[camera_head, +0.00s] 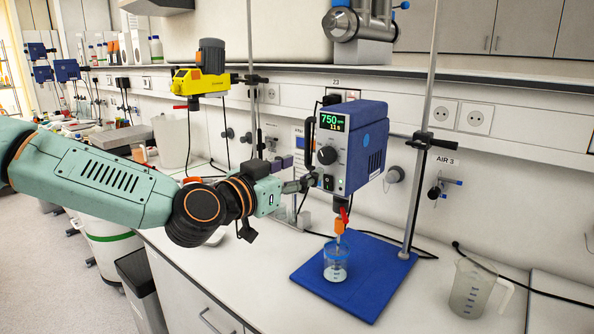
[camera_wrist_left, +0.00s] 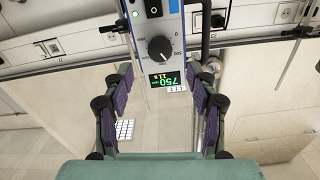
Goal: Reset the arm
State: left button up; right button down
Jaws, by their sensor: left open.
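My left arm comes in from the left, and its left gripper (camera_head: 300,185) is just in front of the control face of a blue overhead stirrer (camera_head: 364,150). In the left wrist view the left gripper (camera_wrist_left: 161,88) is open, its purple-padded fingers wide apart with nothing held. The stirrer's front panel (camera_wrist_left: 158,22) appears upside down beyond the fingers, with a black knob, a switch and a lit display reading 750. I cannot tell whether the fingertips touch the stirrer. My right gripper is not in view.
A beaker (camera_head: 337,261) with clear liquid stands under the stirrer on its blue base plate (camera_head: 366,287). A support rod (camera_head: 418,160) rises behind it. An empty plastic jug (camera_head: 474,288) stands right. A yellow stirrer (camera_head: 201,80) is at the back left. White bench space lies in front.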

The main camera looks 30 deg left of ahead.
pick_arm(q)
jog(key=shift+s+r, duration=0.1)
jog(key=shift+s, duration=0.15)
jog(key=s+d+f+g, duration=0.2)
jog(key=s+f+g, duration=0.1)
jog(key=f, duration=0.6)
jog(key=s+d+f+n+g, duration=0.1)
jog(key=s+d+f+g, duration=0.15)
jog(key=f, duration=0.65)
jog(key=s+d+f+g, duration=0.1)
jog(key=s+f+g, duration=0.25)
jog(key=f, duration=0.55)
jog(key=s+d+f+n+g+y, duration=0.1)
jog(key=s+f+g, duration=0.2)
jog(key=s+f, duration=0.45)
jog(key=s+d+f+n+g+y, duration=0.1)
jog(key=s+f+g, duration=0.25)
jog(key=s, duration=0.65)
jog(key=s+d+f+g, duration=0.1)
jog(key=s+f+g, duration=0.1)
jog(key=s+f, duration=0.55)
notch_tip(320, 180, down, 14)
jog(key=s+b, duration=0.1)
jog(key=b, duration=1.3)
jog(key=shift+s+r+y+b, duration=0.2)
jog(key=shift+r+y+b, duration=0.05)
jog(key=shift+y+b, duration=0.1)
